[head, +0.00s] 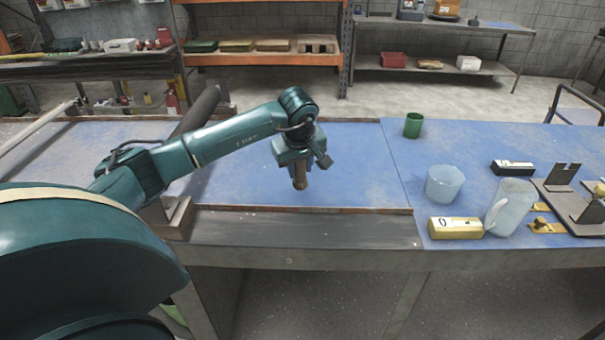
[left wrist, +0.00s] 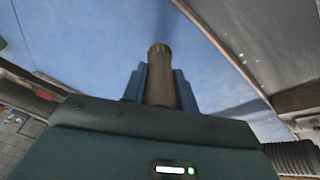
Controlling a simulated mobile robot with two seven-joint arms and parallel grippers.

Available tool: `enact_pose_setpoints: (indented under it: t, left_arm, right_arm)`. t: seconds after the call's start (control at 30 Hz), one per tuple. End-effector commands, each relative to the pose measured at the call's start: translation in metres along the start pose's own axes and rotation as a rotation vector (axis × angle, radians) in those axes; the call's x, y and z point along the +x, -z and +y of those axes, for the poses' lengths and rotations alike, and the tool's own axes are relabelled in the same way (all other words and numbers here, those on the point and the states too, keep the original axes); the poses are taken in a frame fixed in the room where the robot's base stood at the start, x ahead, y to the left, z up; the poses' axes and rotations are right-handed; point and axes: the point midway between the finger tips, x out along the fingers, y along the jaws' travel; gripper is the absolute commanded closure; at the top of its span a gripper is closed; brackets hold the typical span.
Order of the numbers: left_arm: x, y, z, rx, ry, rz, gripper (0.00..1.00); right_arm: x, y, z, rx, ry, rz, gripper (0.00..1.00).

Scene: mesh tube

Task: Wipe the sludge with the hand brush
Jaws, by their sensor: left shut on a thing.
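My left gripper (head: 300,172) is over the blue table mat (head: 350,160), left of the middle of the bench. It is shut on a brown, roughly cylindrical handle (head: 300,184), which I take to be the hand brush. The handle also shows in the left wrist view (left wrist: 161,75), between the two blue-grey fingers. No bristles can be made out. I cannot make out any clear sludge on the mat; the dark strip (head: 300,228) along the front edge looks worn or smeared. My right gripper is not in view.
On the right stand a green cup (head: 413,125), a translucent tub (head: 444,184), a translucent pitcher (head: 511,207), a yellow box (head: 455,228), a black-and-white box (head: 513,167) and a dark metal fixture (head: 580,205). A raised edge (head: 300,209) runs along the mat's front. The mat's middle is clear.

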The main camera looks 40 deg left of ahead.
Motion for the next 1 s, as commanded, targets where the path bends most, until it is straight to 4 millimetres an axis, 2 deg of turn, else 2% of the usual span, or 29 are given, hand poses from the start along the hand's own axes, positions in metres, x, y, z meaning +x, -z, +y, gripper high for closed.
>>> enact_pose_setpoints:
  t: [0.5, 1.0]
  left_arm:
    - [-0.045, 0.022, -0.006, -0.016, 0.001, 0.005, 0.94]
    - [-0.050, 0.024, -0.007, -0.018, 0.003, 0.004, 0.94]
  right_arm:
    - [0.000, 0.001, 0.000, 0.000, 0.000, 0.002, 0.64]
    - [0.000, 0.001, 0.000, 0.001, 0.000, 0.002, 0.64]
